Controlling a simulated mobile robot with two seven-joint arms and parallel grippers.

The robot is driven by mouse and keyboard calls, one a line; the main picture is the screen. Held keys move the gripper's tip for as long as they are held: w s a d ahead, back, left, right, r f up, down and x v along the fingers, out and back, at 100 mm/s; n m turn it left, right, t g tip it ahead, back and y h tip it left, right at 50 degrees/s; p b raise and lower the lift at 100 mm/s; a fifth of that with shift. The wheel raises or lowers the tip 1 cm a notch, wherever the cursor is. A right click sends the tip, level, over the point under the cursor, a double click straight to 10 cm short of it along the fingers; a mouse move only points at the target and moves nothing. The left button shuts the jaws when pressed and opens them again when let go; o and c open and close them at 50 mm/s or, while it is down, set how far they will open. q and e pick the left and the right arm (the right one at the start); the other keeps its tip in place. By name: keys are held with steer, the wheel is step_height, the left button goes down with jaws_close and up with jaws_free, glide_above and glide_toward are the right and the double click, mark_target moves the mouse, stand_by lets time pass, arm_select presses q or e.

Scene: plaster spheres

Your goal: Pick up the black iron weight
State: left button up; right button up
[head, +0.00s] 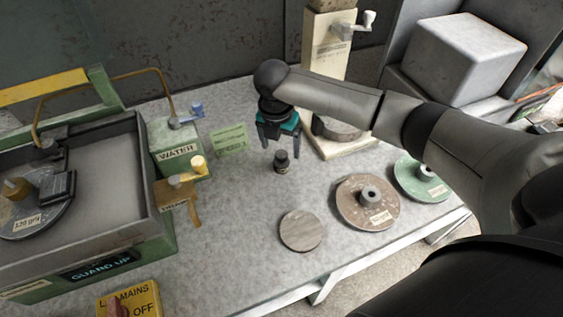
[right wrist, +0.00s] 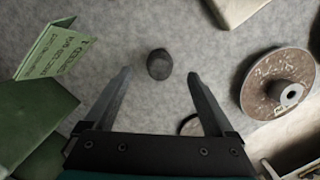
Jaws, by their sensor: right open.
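The black iron weight (head: 282,162) is a small dark cylinder standing on the grey speckled tabletop in the head view. In the right wrist view the weight (right wrist: 159,64) lies ahead of the fingertips, roughly centred between them. My right gripper (head: 277,143) points down just above and slightly behind the weight, open and empty. Its two fingers (right wrist: 158,75) are spread wide in the right wrist view, and neither touches the weight. My left gripper does not show.
A brown disc (head: 352,211) and a green disc (head: 413,184) lie to the right. A plain round disc (head: 302,231) lies in front. A green card (head: 229,139) and the green WATER box (head: 160,140) stand left. A cream post (head: 315,95) stands behind right.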

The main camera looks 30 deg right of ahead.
mark_target(281, 153)
steer(key=f, duration=0.3)
steer(key=f+b, duration=0.1)
steer(key=shift+w+d+f, duration=0.2)
steer(key=shift+d+f, duration=0.05)
steer(key=shift+f, duration=0.05)
jaws_close()
stand_by(0.4)
steer(key=shift+r, duration=0.1)
